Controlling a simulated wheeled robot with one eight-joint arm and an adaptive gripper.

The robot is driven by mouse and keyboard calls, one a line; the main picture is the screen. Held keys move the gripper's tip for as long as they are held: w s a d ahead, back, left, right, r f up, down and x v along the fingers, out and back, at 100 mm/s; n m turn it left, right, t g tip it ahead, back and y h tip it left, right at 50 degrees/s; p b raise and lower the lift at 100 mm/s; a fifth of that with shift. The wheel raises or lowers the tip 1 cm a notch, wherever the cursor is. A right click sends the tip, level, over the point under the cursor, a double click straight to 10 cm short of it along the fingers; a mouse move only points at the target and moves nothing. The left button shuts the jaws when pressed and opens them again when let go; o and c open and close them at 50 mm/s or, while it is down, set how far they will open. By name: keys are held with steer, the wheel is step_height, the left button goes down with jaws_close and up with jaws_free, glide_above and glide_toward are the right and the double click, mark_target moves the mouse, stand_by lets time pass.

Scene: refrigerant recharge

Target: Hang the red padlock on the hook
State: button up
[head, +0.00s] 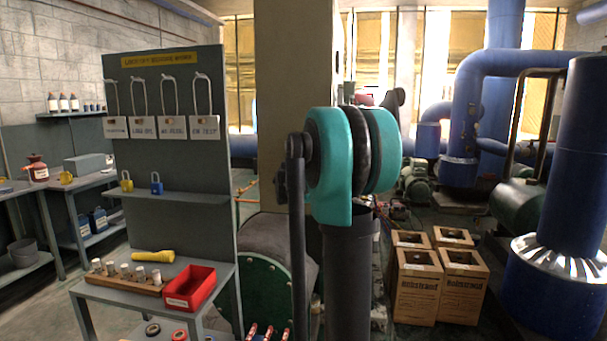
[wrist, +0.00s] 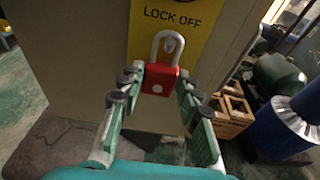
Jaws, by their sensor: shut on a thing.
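In the wrist view, my gripper (wrist: 157,79) is shut on the red padlock (wrist: 156,87), with one finger on each side of its body. The padlock is upright, its pale shackle at the top, in front of a yellow LOCK OFF plate (wrist: 145,33). A small grey piece shows within the shackle loop; I cannot tell whether the shackle passes around it. In the head view, several hooks (head: 168,78) stand out from a grey board (head: 165,235) above white labels. My gripper and the red padlock are not discernible in the head view.
A yellow padlock (head: 127,182) and a blue padlock (head: 156,185) stand on the board's shelf. Below are a red bin (head: 190,288) and a yellow flashlight (head: 153,257).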

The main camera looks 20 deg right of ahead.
steer(key=o, duration=1.1)
steer(key=v, duration=1.2)
steer(key=s+a+f+m+g+y, duration=0.1)
steer(key=s+f+m+g, duration=0.2)
steer(key=s+f+m, duration=0.6)
steer(key=s+a+f+m+g+y, duration=0.1)
steer(key=s+f+m+g+y, duration=0.1)
steer(key=s+f+m, duration=0.8)
steer(key=s+a+f+m+g+y, duration=0.1)
steer(key=s+a+f+m, duration=0.2)
steer(key=s+f, duration=0.2)
steer(key=s+a+f+m+g+y, duration=0.2)
steer(key=s+a+f+m, duration=0.2)
steer(key=f, duration=0.3)
steer(key=s+a+f+m+g+y, duration=0.1)
steer(key=s+a+f+m+y, duration=0.1)
steer(key=s+f, duration=0.4)
steer(key=shift+s+a+m, duration=0.2)
steer(key=shift+a+m, duration=0.7)
steer(key=shift+a, duration=0.1)
